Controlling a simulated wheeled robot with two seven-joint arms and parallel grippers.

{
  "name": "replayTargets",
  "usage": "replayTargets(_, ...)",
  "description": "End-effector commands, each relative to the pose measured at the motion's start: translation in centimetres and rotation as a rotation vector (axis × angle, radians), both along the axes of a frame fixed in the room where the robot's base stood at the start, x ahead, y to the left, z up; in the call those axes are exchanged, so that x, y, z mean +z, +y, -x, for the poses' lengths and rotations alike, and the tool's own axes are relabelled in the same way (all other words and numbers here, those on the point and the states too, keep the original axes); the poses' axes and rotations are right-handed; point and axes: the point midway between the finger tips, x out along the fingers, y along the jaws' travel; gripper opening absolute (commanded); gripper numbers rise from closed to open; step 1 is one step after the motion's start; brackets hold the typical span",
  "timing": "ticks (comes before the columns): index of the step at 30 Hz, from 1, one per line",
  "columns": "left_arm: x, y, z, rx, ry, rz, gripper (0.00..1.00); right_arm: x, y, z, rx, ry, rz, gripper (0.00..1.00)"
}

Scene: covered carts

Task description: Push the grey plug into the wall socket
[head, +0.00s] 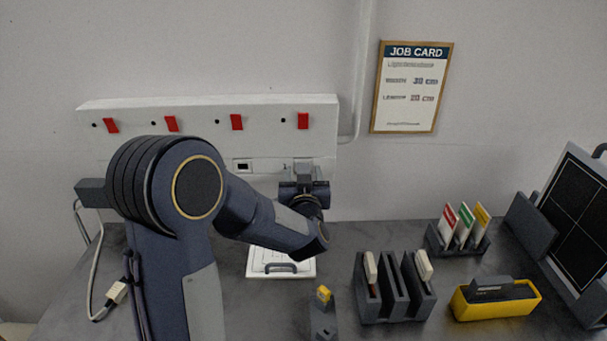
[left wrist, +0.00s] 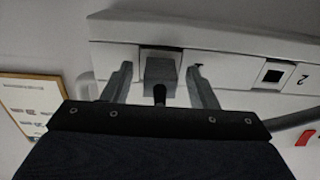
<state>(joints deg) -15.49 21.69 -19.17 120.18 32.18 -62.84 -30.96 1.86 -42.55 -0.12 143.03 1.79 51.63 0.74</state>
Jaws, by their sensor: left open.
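The grey plug (left wrist: 160,72) shows in the left wrist view at a socket in the white wall panel (left wrist: 225,66), its short black cable end toward me. It appears to touch the socket plate; I cannot tell how deep it sits. My left gripper (left wrist: 160,85) is open, one finger on each side of the plug with gaps between. In the head view my left gripper (head: 304,185) is at the panel's lower right, and my arm hides much of the panel (head: 265,110). My right gripper is not in view.
A second socket opening (head: 243,165) sits left of the gripper. Red switches (head: 237,122) line the panel. A loose cable connector (head: 116,293) hangs left.

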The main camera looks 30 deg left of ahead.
Motion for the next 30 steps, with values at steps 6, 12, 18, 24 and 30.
replayTargets(6,-0.1,-1.9,2.9,-0.005,-0.002,0.002,0.53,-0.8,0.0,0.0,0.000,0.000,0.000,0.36)
replayTargets(12,0.0,-3.4,5.4,-0.004,-0.002,0.002,0.53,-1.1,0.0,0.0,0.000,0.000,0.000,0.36)
replayTargets(18,0.0,-3.9,6.3,-0.001,-0.002,0.000,0.53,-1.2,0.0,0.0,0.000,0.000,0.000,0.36)
replayTargets(24,0.0,-3.9,6.4,-0.001,-0.001,0.000,0.53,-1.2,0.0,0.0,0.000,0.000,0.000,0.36)
replayTargets(30,0.0,-3.9,6.3,-0.001,-0.001,0.000,0.53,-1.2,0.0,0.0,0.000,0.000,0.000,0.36)
